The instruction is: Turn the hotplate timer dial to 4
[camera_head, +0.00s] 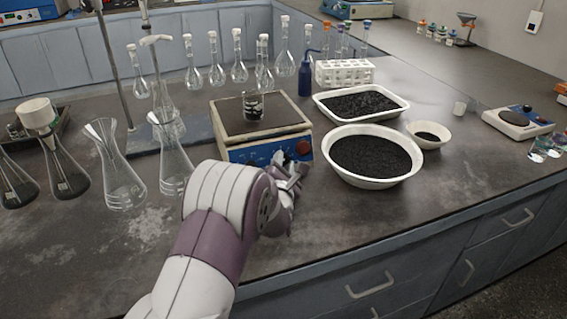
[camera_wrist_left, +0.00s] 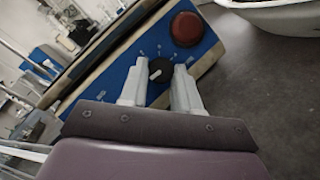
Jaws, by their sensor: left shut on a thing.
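The hotplate (camera_head: 262,127) stands on the dark bench with a small glass vessel (camera_head: 253,106) on its top plate. Its blue front panel also shows in the left wrist view (camera_wrist_left: 118,84). The black timer dial (camera_wrist_left: 161,69) has a white pointer line and a ring of small white marks, too small to read surely. My left gripper (camera_wrist_left: 160,80) is shut on the dial, one finger on each side of it. In the head view my left gripper (camera_head: 289,172) is at the front panel and hides the dial. A red knob (camera_wrist_left: 187,29) sits beside the dial. My right gripper is not in view.
A white bowl of black granules (camera_head: 334,175) stands close right of my left gripper, with a white tray (camera_head: 318,104) behind it. Conical flasks (camera_head: 120,180) stand to the left. Bare bench lies in front, up to its edge.

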